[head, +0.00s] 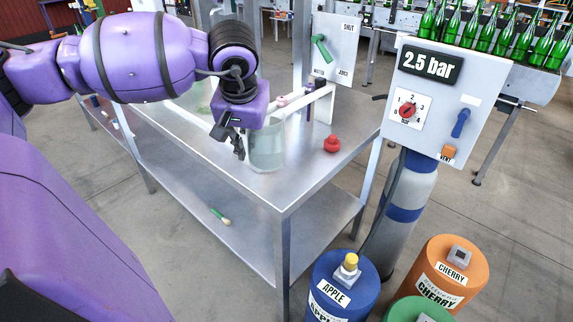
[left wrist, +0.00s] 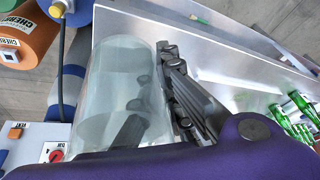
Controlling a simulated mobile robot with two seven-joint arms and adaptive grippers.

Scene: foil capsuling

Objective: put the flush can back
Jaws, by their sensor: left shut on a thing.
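The flush can (head: 268,150) looks like a clear, see-through vessel and is upright at the near part of the steel table in the head view. My left gripper (head: 238,146) is shut on its left wall. In the left wrist view the can (left wrist: 115,95) fills the left middle, with the dark fingers of the gripper (left wrist: 160,90) at its wall; one finger shows through it. Whether its base touches the table or hangs just above, I cannot tell. My right gripper is in neither view.
The steel table (head: 300,185) holds a red knob-like piece (head: 332,144) right of the can. Behind stands a panel with a green lever (head: 322,48). A gauge box (head: 440,95) reading 2.5 bar, the apple keg (head: 342,290) and cherry keg (head: 460,270) stand at the right.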

